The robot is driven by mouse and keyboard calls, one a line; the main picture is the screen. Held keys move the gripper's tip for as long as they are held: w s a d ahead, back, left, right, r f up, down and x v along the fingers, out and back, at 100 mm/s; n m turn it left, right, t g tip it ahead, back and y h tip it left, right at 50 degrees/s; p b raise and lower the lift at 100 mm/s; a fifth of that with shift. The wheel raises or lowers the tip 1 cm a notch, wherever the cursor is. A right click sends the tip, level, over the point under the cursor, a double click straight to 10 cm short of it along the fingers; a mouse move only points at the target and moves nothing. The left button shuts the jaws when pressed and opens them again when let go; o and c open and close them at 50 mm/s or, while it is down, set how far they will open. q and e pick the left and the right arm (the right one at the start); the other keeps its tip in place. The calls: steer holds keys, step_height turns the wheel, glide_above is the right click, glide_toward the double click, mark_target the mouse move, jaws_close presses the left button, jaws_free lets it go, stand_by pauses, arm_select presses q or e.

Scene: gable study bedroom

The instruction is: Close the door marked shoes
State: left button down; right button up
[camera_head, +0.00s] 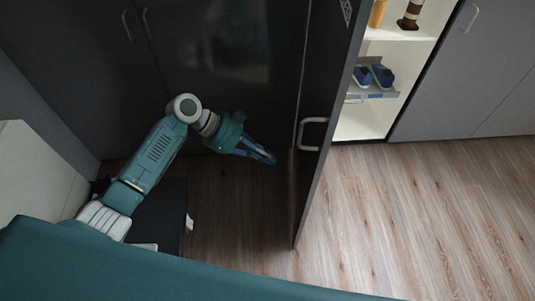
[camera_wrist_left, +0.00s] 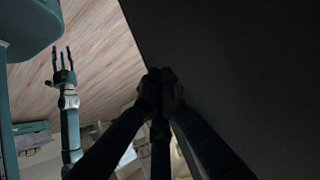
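The dark cabinet door (camera_head: 325,85) stands swung out into the room, with a pale bar handle (camera_head: 313,134) and a small pale mark (camera_head: 346,11) near the top whose text I cannot read. Behind it the open compartment shows blue shoes (camera_head: 373,76) on a shelf. My left gripper (camera_head: 272,158) is left of the door, apart from the handle, its fingers together and empty. In the left wrist view its fingers (camera_wrist_left: 160,74) meet beside a large dark surface (camera_wrist_left: 245,50), probably the door. My right gripper (camera_wrist_left: 62,55) shows there with its fingers spread and empty.
Dark closed cabinet fronts (camera_head: 235,50) stand behind my left arm. A grey closed door (camera_head: 480,75) is right of the compartment. Upper shelf items include an orange bottle (camera_head: 377,13). The wooden floor (camera_head: 420,220) right of the door is clear.

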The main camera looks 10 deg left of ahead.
mark_target(310, 173)
arm_select(q)
steer(key=shift+d+r+b+x, duration=0.3)
steer(key=shift+b+x, duration=0.2)
steer(key=shift+x, duration=1.3)
steer(key=shift+d+r+b+x, duration=0.25)
steer(key=shift+b+x, duration=0.3)
steer(key=shift+x, duration=1.2)
steer(key=shift+d+r+b+x, duration=0.3)
steer(key=shift+b+x, duration=0.2)
steer(key=shift+x, duration=1.3)
steer(key=shift+w+r, duration=0.1)
